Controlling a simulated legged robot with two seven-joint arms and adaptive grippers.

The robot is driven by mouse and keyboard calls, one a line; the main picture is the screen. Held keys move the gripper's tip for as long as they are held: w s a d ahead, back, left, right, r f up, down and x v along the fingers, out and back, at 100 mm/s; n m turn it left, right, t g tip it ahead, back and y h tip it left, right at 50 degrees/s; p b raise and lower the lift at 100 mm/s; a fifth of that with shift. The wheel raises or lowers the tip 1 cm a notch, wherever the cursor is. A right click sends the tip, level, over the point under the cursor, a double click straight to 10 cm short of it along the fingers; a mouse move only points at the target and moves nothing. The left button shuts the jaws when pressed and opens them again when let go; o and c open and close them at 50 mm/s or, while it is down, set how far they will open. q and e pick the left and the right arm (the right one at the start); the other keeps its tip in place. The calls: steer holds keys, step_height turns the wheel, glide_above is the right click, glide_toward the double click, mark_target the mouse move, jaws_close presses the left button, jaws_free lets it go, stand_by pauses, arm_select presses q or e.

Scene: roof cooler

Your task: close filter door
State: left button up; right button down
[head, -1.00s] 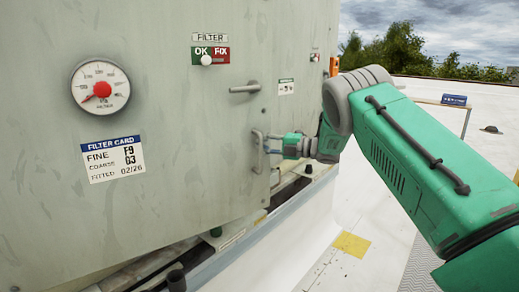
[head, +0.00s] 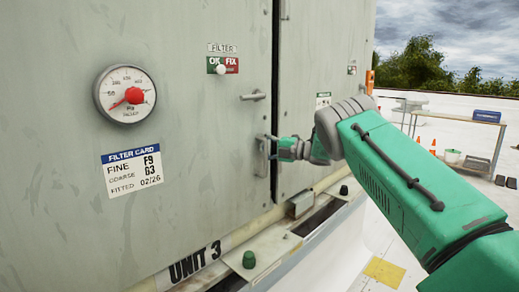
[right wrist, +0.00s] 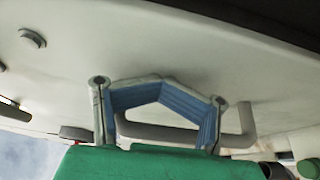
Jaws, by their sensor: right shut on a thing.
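The filter door (head: 215,140) is the large grey-green panel at left in the head view. It carries a gauge (head: 125,94), a filter card (head: 132,171) and a lever latch (head: 253,96) sticking out sideways. Its right edge lies along a dark vertical gap (head: 275,60); I cannot tell whether it is fully flush. My right gripper (head: 274,147) is shut on the door's pull handle (head: 262,157), low near that edge. In the right wrist view, the blue-padded fingers (right wrist: 160,95) are around the pale handle bar (right wrist: 170,132). My left gripper is out of view.
Another cabinet panel (head: 318,60) stands right of the gap. Open white roof lies to the right, with a table (head: 455,125) and orange cones (head: 433,146) farther off.

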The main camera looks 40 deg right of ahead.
steer(key=shift+w+d, duration=0.15)
steer(key=shift+w, duration=0.35)
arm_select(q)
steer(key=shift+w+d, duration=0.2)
arm_select(e)
steer(key=v, duration=1.2)
steer(key=shift+d+f, duration=0.3)
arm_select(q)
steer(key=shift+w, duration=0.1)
arm_select(e)
steer(key=shift+w+a, duration=0.1)
